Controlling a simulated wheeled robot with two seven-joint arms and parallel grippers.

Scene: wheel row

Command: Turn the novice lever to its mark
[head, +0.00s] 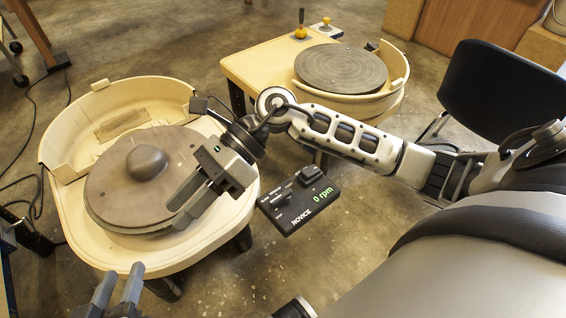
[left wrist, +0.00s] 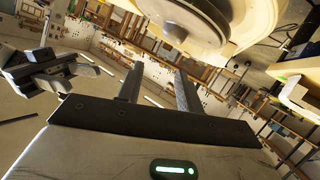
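A black control box labelled NOVICE (head: 300,198) sits just right of the near potter's wheel (head: 120,205). Its green display reads 0 rpm. It carries a small raised black part and white markings; the lever and its mark are too small to tell apart. My right gripper (head: 198,185) reaches over the right side of the near wheel head, left of the box and apart from it; its finger gap is unclear. My left gripper (head: 118,288) is low at the bottom left, in front of the wheel. Its fingers are apart and empty, also in the left wrist view (left wrist: 158,85).
A brown clay lump (head: 147,162) sits on the near wheel head. A second wheel (head: 340,70) stands behind, with a yellow-based lever (head: 300,32) on its table. A black chair (head: 500,90) is at the right. Floor shows between the wheels.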

